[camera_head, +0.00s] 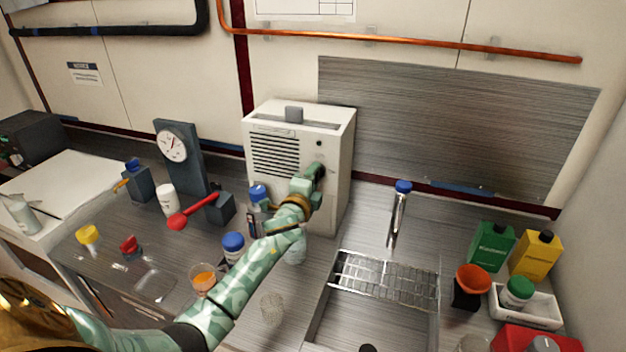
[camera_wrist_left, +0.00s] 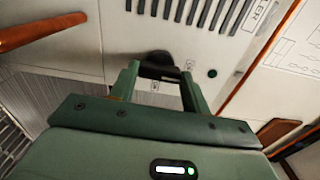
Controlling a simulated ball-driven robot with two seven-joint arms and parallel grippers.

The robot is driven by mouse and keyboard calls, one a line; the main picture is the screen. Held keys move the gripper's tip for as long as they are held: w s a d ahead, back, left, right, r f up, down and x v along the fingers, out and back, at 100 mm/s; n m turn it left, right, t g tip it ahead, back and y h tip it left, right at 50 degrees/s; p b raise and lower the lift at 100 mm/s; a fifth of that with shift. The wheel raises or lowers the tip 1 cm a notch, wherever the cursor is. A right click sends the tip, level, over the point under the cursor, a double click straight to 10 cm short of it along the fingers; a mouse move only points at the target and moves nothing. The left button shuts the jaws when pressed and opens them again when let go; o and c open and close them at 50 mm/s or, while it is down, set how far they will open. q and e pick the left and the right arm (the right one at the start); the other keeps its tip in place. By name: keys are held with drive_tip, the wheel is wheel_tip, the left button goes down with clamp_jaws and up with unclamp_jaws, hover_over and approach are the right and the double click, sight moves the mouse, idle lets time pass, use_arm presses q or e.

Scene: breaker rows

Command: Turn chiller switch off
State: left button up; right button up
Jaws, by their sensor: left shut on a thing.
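The chiller (camera_head: 262,185) is a white box with dark vent slots, standing on the counter against the back wall. In the left wrist view its front panel (camera_wrist_left: 125,35) is tilted, with part of a printed label ending in "LER". My left gripper (camera_head: 318,176) is at the right part of the chiller's front. In the left wrist view the left gripper (camera_wrist_left: 160,84) is shut on the dark switch knob (camera_wrist_left: 158,58), one finger on each side. Small marks sit near the knob. The knob's exact setting is hard to tell. My right gripper is not in view.
A red-handled lever (camera_head: 200,208) and a dial gauge (camera_head: 173,147) stand left of the chiller. Blue-capped bottles (camera_head: 233,243) stand near my left arm. A sink with a wire rack (camera_head: 385,280) lies to the right. Green (camera_head: 492,247) and yellow containers (camera_head: 536,256) stand far right.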

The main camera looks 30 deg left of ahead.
use_arm(q)
drive_tip(key=shift+n, duration=0.3)
drive_tip(key=o, duration=1)
drive_tip(key=shift+s, duration=0.1)
drive_tip(key=p+v, duration=0.1)
drive_tip(key=v, duration=1.5)
drive_tip(key=shift+d, duration=0.15)
